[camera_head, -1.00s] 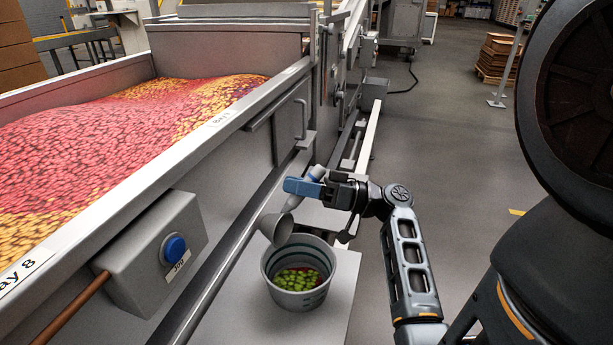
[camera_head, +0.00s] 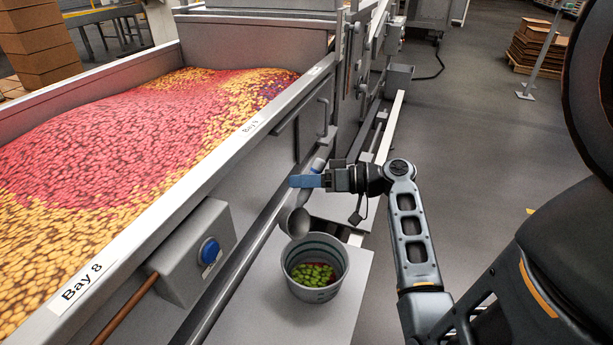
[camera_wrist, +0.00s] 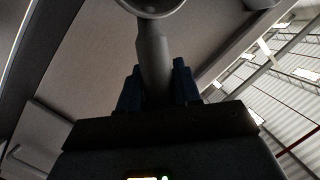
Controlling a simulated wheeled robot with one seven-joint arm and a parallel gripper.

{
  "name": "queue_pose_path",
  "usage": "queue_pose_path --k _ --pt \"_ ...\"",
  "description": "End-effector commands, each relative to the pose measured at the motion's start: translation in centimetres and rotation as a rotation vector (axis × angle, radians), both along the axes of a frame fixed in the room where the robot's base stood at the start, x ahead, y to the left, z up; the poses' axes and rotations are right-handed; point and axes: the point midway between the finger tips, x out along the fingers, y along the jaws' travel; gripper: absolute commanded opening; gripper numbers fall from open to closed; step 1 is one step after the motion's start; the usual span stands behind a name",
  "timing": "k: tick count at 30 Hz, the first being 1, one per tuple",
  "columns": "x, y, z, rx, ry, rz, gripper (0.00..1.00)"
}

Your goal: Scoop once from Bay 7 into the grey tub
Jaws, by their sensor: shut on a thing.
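My gripper (camera_head: 308,181), with blue fingers, is shut on the handle of a grey scoop. The wrist view shows the scoop's handle (camera_wrist: 152,62) between the two blue fingers and part of its bowl at the top edge. In the head view the scoop (camera_head: 297,222) hangs below the fingers, its bowl just above and behind the rim of the grey tub. No candy can be made out in the bowl. The grey tub (camera_head: 330,255), with dark bands, stands upright and holds green candies and a little red. No label reading Bay 7 can be made out.
A long metal drum trough (camera_head: 190,190) of red and yellow candy runs along the left. Its near label (camera_head: 82,281) reads Bay 8; a farther label (camera_head: 252,126) looks like Bay 9. A box with a blue button (camera_head: 209,251) juts out near the tub.

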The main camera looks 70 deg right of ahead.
Motion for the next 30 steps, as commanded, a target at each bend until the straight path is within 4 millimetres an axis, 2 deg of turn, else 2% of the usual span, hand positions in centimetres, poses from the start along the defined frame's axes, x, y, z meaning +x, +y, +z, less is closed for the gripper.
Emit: queue_pose_path --k 1,19,30 --pt "0.4 -0.1 1.1 0.009 0.034 0.002 0.00" --pt "4.2 -1.3 0.2 0.150 0.488 0.001 0.00" --pt "4.5 -1.4 -0.6 0.168 0.546 0.000 0.00"
